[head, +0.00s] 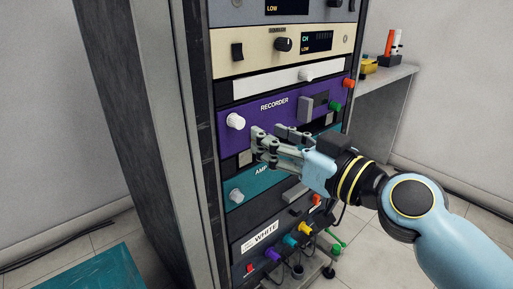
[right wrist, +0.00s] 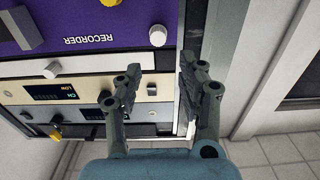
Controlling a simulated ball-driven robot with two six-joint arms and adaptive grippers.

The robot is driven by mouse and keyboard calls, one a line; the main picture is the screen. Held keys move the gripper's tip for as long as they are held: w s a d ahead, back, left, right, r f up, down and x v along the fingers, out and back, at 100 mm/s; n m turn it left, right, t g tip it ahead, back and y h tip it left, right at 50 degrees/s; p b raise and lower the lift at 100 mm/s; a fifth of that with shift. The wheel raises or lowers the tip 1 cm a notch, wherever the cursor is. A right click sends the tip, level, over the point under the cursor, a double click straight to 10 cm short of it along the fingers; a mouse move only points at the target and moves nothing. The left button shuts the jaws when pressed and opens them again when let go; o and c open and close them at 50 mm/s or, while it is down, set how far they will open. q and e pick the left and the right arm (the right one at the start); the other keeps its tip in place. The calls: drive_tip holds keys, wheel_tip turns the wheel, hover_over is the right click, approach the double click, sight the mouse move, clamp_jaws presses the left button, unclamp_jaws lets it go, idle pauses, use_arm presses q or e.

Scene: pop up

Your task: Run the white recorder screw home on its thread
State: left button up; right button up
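The white recorder screw (head: 235,121) sticks out at the left end of the purple RECORDER panel (head: 270,115). It also shows in the right wrist view (right wrist: 158,35), beyond the fingertips and between their lines. My right gripper (head: 264,138) is open and empty, just right of and a little below the screw in the head view, apart from it. In the right wrist view its two fingers (right wrist: 160,72) stand apart with nothing between them. How far the screw sits from the panel face is hard to tell. My left gripper is not in view.
A teal panel (head: 245,196) with a pale knob (head: 236,195) lies below the recorder. A cream panel (head: 262,50) with a dark dial lies above. The dark rack post (head: 195,110) runs close left of the screw. Coloured plugs and cables hang lower down.

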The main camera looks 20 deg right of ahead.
sight(240, 123)
drive_tip(key=x, duration=0.2)
drive_tip(key=p+x, duration=0.1)
drive_tip(key=x, duration=0.2)
drive_tip(key=p+x, duration=0.1)
drive_tip(key=x, duration=0.2)
drive_tip(key=shift+w+f, duration=0.25)
drive_tip(key=shift+f, duration=0.05)
drive_tip(key=shift+w+f, duration=0.15)
drive_tip(key=shift+w, duration=0.1)
drive_tip(key=shift+c, duration=0.6)
drive_tip(key=c, duration=0.4)
clamp_jaws()
drive_tip(key=m, duration=0.8)
drive_tip(key=shift+m, duration=0.4)
drive_tip(key=m, duration=1.2)
drive_tip(key=shift+m, duration=0.4)
drive_tip(key=m, duration=0.6)
drive_tip(key=shift+s, duration=0.1)
drive_tip(key=m, duration=1.2)
drive_tip(key=shift+m, duration=0.4)
drive_tip(key=shift+o, duration=1.1)
unclamp_jaws()
drive_tip(key=shift+m, duration=1.1)
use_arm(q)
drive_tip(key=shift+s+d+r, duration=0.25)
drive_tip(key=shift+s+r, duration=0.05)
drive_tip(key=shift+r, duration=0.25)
use_arm(e)
drive_tip(key=o, duration=0.5)
